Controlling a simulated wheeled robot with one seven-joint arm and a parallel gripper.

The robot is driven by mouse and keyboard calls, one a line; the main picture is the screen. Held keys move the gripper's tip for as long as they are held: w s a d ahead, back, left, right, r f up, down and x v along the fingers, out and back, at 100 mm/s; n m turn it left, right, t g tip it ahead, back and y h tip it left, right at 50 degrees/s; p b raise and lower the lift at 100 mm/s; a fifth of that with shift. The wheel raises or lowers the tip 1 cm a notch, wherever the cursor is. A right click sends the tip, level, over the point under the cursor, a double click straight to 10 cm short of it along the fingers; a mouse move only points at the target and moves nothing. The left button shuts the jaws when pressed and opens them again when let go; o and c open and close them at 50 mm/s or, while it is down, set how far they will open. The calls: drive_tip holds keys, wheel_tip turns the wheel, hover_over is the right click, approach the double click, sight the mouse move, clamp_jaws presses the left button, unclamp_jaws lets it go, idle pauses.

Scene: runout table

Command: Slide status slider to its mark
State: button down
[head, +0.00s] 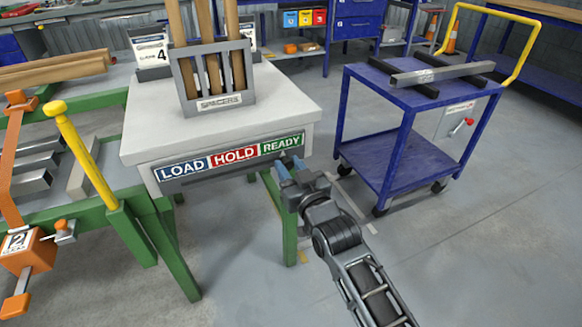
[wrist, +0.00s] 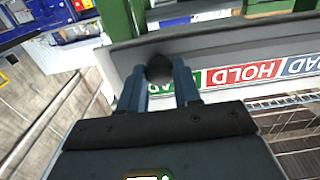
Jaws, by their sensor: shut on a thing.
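The status strip on the front edge of the white-grey table reads LOAD (head: 183,169) in blue, HOLD (head: 235,157) in red and READY (head: 282,145) in green. The slider's round black knob (wrist: 159,67) shows in the wrist view, by the green READY section at the strip's end away from LOAD. My gripper (wrist: 160,84) has its two blue fingers shut on the knob, one on each side. In the head view my gripper (head: 286,172) is at the strip's right end, just below READY, and the knob is hard to make out there.
A spacer rack (head: 217,100) with wooden bars stands on the table (head: 140,118). A blue cart (head: 405,168) with a metal bar on top stands to the right. A green-framed stand with a yellow lever (head: 85,160) is at left. The floor right of my arm is clear.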

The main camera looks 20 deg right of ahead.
drive_tip(key=shift+d, duration=0.3)
drive_tip(key=c, duration=0.8)
unclamp_jaws()
drive_tip(key=shift+s, duration=0.3)
drive_tip(key=s, duration=0.7)
drive_tip(key=shift+s+p, duration=0.15)
drive_tip(key=shift+p, duration=0.2)
drive_tip(key=shift+s, duration=0.1)
